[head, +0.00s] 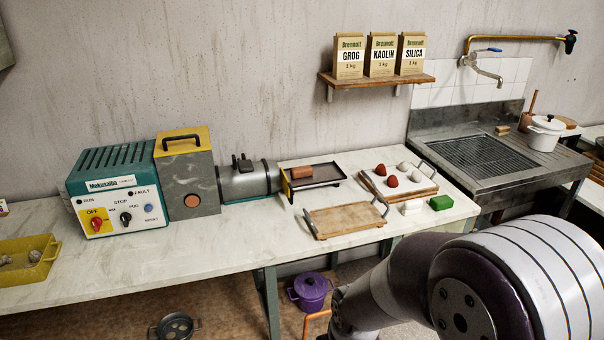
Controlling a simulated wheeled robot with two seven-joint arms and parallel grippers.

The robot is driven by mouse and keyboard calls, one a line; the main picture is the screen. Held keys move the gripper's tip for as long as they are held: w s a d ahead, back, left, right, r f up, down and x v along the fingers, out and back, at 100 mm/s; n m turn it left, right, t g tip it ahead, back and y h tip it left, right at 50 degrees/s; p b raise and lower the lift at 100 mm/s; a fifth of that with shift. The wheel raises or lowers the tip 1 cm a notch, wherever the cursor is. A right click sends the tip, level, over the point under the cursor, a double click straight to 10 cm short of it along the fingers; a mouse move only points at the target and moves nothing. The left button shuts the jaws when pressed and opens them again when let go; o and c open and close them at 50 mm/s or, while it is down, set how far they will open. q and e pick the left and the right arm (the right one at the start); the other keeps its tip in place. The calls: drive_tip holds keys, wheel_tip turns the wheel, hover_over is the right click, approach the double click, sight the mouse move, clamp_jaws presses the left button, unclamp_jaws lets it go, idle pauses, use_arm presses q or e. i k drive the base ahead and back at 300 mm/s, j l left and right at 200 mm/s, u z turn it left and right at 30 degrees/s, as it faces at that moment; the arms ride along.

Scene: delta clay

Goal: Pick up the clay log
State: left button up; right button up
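The clay log (301,172) is a short reddish-brown piece at the outlet end of the machine's barrel, at the left end of a dark tray (325,177). I cannot tell if it is separate from the clay inside the outlet. The machine (185,170) has a teal control box, a grey and yellow hopper block and a grey barrel (250,180). Neither of my grippers is in view. Part of my own arm fills the lower right of the head view, and its gripper end is not visible.
An empty wooden tray with handles (345,221) sits in front of the dark tray. Right of it are a board with red and pale lumps (400,187), a white block (411,207) and a green block (441,202). A sink (485,155) adjoins. Bare tabletop (200,240) lies front left.

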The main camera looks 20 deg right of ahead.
sight(305, 171)
drive_tip(key=i+l+z, duration=0.25)
drive_tip(key=i+l, duration=0.15)
drive_tip(key=i+l+z, duration=0.25)
drive_tip(key=i, duration=0.3)
drive_tip(key=i+l+z, duration=0.3)
drive_tip(key=i, duration=0.2)
drive_tip(key=i+l+z, duration=0.1)
drive_tip(key=i+z, duration=0.15)
drive_tip(key=i, duration=0.3)
